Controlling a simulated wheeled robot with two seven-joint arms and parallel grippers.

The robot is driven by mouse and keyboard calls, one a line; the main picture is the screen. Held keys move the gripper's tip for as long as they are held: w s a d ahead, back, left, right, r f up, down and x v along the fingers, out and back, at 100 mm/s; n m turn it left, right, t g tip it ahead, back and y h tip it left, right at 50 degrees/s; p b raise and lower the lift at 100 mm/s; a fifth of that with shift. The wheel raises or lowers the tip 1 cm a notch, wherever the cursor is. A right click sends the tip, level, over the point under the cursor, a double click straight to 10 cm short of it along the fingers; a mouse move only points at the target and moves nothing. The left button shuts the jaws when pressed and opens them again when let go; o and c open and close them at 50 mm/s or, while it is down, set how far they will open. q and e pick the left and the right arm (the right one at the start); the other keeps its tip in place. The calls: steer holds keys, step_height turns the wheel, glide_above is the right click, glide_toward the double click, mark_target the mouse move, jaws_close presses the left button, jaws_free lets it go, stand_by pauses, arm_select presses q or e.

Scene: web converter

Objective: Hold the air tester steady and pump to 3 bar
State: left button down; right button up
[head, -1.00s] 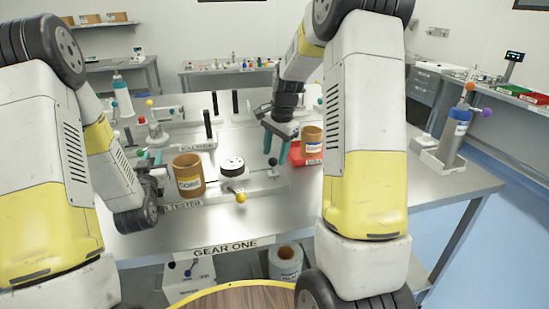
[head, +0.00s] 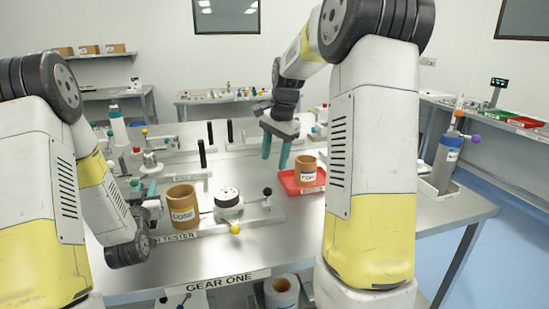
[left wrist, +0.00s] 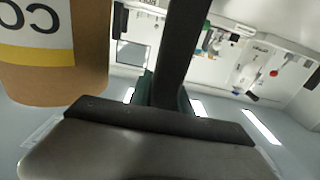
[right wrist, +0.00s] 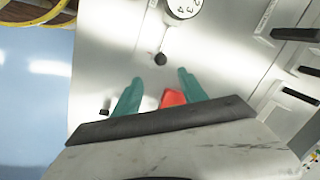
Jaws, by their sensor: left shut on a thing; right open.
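The air tester is a white base plate (head: 262,215) with a round dial gauge (head: 228,197), a black ball knob (head: 267,191) and a yellow ball (head: 234,229). My left gripper (head: 148,190) is at its left end, beside the brown core (head: 184,208). It is shut on a dark upright bar (left wrist: 182,50), seen in the left wrist view; which part this is I cannot tell. My right gripper (head: 275,150) is open and empty, above and behind the black knob.
A red tray (head: 290,182) holding another brown core (head: 307,168) stands right of the tester. Black posts (head: 202,153) and a small fixture (head: 150,165) stand behind it. A grey bottle (head: 446,160) is at the right edge. The front-right tabletop is clear.

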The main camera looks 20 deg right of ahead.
steer(key=shift+c, duration=0.4)
steer(key=shift+d+f, duration=0.1)
steer(key=c, duration=0.4)
steer(key=d+m, duration=0.1)
steer(key=d+f+m+y, duration=0.1)
steer(key=d, duration=0.1)
steer(key=d+f+m+g+y, duration=0.1)
steer(key=shift+s+d, duration=0.25)
jaws_close()
steer(key=d+m+y, duration=0.4)
steer(key=d+m, duration=0.2)
steer(key=d, duration=0.2)
glide_toward(268, 195)
step_height(268, 195, down, 4)
steer(key=d, duration=0.3)
steer(key=shift+t+y, duration=0.3)
steer(key=shift+t, duration=0.1)
steer(key=shift+w+a+f, duration=0.2)
steer(key=shift+a+f, duration=0.05)
steer(key=shift+a, duration=0.5)
steer(key=shift+w+a+f, duration=0.2)
steer(key=shift+a, duration=0.55)
steer(key=shift+w+a+f, duration=0.25)
steer(key=shift+a, duration=0.5)
